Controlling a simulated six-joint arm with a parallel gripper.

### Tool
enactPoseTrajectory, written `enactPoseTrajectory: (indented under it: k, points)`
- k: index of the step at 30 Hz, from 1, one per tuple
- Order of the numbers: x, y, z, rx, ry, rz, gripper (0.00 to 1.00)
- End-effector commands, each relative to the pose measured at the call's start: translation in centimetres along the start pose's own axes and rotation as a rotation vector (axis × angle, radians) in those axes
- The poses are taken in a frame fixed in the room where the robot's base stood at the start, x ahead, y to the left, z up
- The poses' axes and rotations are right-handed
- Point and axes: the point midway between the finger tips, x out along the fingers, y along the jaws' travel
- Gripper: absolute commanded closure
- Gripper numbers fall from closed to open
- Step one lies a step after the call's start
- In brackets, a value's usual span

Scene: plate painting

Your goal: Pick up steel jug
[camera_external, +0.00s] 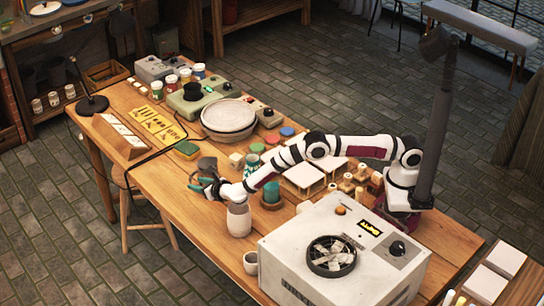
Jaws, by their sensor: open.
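A dark grey metal jug (207,165), which looks like the steel jug, stands upright near the front edge of the wooden table, left of the middle. My gripper (198,183) is low over the table at the jug's near side, with its fingers pointing left. The gripper is open. It partly covers the lower part of the jug. I cannot tell whether the fingers touch the jug or are around it.
A green sponge-like block (187,150) lies behind the jug. A large white kiln-like box (340,255) fills the table's near right end.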

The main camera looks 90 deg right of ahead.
Motion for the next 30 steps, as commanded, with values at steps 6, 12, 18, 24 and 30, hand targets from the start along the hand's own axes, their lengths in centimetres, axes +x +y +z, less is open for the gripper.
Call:
enactPoseTrajectory:
  k: [6, 12, 18, 24, 30]
  points:
    - [2.8, -0.1, 0.0, 0.002, 0.000, -0.001, 0.58]
    - [2.9, -0.1, 0.0, 0.001, 0.001, -0.001, 0.58]
    - [2.8, -0.1, 0.0, 0.002, 0.000, -0.001, 0.92]
    - [2.8, 0.0, 0.0, 0.002, 0.000, -0.001, 1.00]
    - [2.8, 0.0, 0.0, 0.002, 0.000, -0.001, 1.00]
